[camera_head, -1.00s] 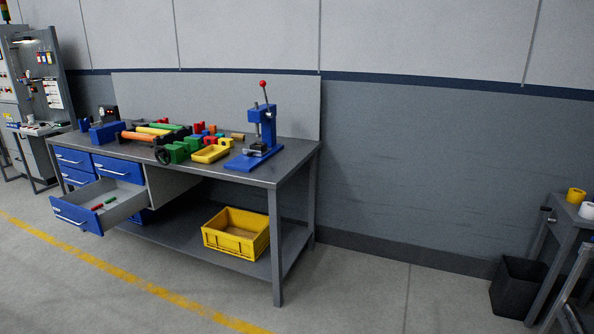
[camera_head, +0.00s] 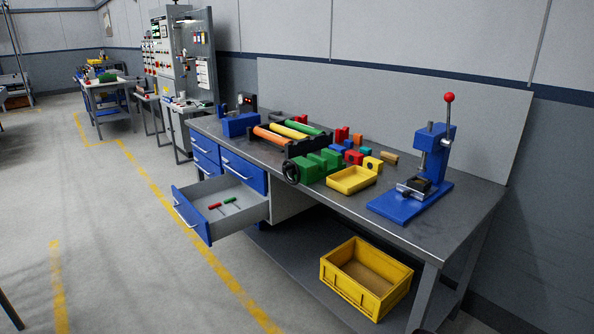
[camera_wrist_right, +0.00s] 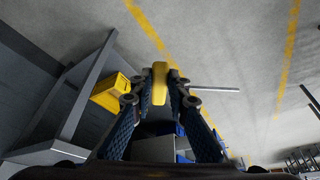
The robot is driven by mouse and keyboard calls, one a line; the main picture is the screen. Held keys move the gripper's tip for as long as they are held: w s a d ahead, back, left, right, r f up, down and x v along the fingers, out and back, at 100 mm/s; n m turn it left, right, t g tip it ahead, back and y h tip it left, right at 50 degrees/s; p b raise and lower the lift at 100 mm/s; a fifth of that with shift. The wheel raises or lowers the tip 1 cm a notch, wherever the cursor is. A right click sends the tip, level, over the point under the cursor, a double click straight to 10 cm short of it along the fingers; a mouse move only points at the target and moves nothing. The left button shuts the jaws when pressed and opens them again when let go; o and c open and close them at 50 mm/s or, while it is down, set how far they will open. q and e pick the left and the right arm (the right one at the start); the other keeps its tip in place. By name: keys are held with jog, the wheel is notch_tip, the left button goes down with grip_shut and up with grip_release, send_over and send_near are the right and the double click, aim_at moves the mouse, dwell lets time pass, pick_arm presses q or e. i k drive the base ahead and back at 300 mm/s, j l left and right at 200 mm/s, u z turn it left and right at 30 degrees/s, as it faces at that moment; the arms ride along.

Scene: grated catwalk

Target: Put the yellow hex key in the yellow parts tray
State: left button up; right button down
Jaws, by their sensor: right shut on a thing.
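The yellow parts tray (camera_head: 336,187) is a shallow tray on the bench top, left of the blue press, and looks empty. The yellow hex key (camera_wrist_right: 159,83) is in my right gripper (camera_wrist_right: 160,96) in the right wrist view. Its yellow handle is between the fingertips and its grey shaft sticks out to the right. The gripper is shut on it, high over the floor and apart from the bench. Neither gripper shows in the head view.
The bench (camera_head: 450,240) holds a blue press (camera_head: 395,205), green vise (camera_head: 318,166), coloured blocks and rollers. An open drawer (camera_head: 190,218) with red and green keys juts out front. A deeper yellow crate (camera_head: 340,284) is on the lower shelf. The floor in front is clear.

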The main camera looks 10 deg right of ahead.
aim_at(354, 183)
jog(key=i+j+z, duration=0.2)
jog(key=i, duration=0.3)
jog(key=i+j+z, duration=0.2)
jog(key=i, duration=0.3)
jog(key=i+j+z, duration=0.2)
jog(key=i, duration=0.3)
jog(key=j, duration=0.1)
